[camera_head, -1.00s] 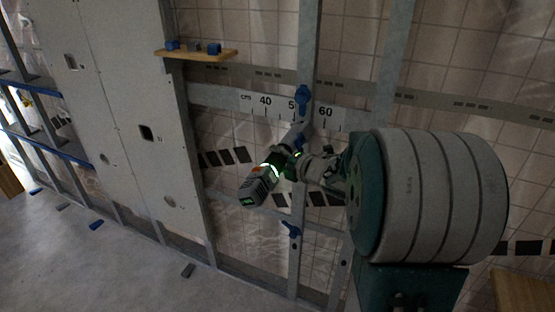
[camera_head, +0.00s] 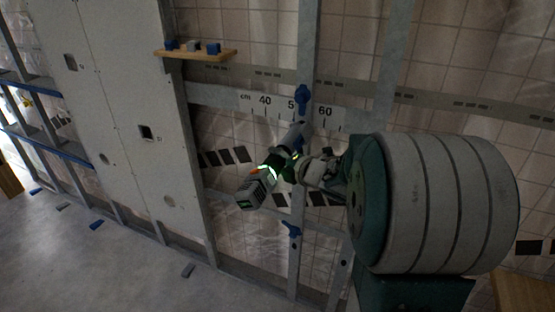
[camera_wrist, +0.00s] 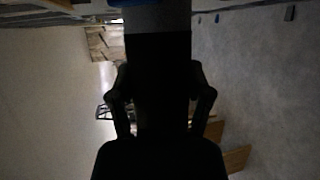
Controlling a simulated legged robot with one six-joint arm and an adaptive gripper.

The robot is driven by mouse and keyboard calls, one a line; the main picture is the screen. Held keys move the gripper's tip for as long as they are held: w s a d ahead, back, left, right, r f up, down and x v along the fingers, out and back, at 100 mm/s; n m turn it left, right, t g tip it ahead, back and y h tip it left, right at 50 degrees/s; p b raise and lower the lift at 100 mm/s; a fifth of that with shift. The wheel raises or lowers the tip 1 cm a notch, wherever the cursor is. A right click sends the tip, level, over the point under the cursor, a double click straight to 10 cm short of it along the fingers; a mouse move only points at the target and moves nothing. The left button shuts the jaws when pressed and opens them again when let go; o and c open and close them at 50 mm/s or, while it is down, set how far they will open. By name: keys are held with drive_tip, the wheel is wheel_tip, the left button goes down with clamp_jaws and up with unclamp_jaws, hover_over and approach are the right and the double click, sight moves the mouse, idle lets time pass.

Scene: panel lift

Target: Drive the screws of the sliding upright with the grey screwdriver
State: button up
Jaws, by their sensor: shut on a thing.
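The grey screwdriver (camera_head: 254,190) is a power tool with a green glow, held in my gripper (camera_head: 283,166) at the middle of the head view. Its grey nose points up and right toward the sliding upright (camera_head: 309,45), the narrow metal post. The nose is at or very near the post, just below a blue clamp (camera_head: 302,97); I cannot tell whether it touches. Another blue clamp (camera_head: 291,230) sits lower on the post. The screws are too small to make out. In the wrist view my gripper (camera_wrist: 160,95) is a dark outline with its fingers around the dark tool body.
A ruler strip (camera_head: 265,101) runs across behind the post. A wooden shelf (camera_head: 196,55) with small blocks is at upper left. A white panel (camera_head: 112,100) stands left. A fixed stud (camera_head: 392,60) is right of the post. Small pieces lie on the floor (camera_head: 120,270).

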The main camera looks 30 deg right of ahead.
sight(278, 171)
drive_tip(key=shift+s+a, duration=0.5)
drive_tip(key=shift+a, duration=0.2)
drive_tip(key=shift+s+a, duration=0.5)
drive_tip(key=shift+a, duration=0.2)
